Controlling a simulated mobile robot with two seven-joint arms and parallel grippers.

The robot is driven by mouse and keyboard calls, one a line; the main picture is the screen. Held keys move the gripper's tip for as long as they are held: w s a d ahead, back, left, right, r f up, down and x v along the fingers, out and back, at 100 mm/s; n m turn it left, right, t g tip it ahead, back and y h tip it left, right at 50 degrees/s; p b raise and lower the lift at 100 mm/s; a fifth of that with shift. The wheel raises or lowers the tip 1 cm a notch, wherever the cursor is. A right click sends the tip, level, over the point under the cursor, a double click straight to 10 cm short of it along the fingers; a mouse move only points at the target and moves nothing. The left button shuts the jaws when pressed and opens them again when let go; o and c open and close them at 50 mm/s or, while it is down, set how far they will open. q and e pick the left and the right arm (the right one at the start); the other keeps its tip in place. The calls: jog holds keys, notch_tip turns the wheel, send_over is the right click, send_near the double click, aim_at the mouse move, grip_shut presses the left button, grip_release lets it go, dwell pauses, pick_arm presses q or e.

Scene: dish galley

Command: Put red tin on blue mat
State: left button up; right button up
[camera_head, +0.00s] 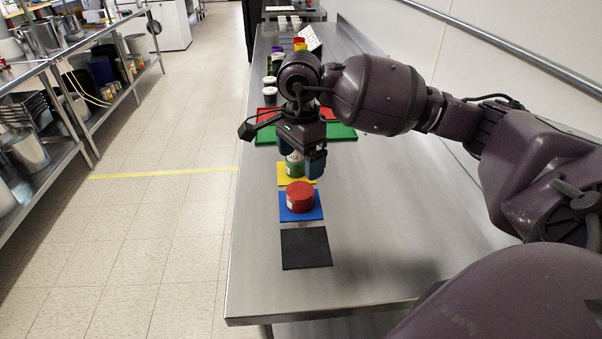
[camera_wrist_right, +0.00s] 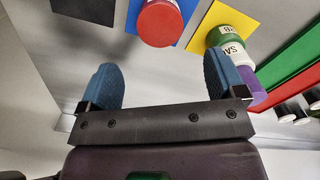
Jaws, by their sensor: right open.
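The red tin (camera_head: 299,195) stands upright on the blue mat (camera_head: 301,215) in the head view. In the right wrist view the red tin (camera_wrist_right: 159,23) also stands over the blue mat (camera_wrist_right: 187,8). My right gripper (camera_head: 302,165) is open and empty above the table, just behind the red tin and apart from it. Its two blue fingers (camera_wrist_right: 163,85) show with a gap between them in the right wrist view. My left gripper is in neither view.
A green tin (camera_head: 295,166) with a white label stands on a yellow mat (camera_head: 284,180) behind the blue one. A bare black mat (camera_head: 306,248) lies in front. Green (camera_head: 342,132) and red mats lie farther back, with several containers beyond. The table's right side is clear.

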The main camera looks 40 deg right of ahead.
jog(key=shift+r, duration=0.9)
jog(key=shift+r, duration=0.1)
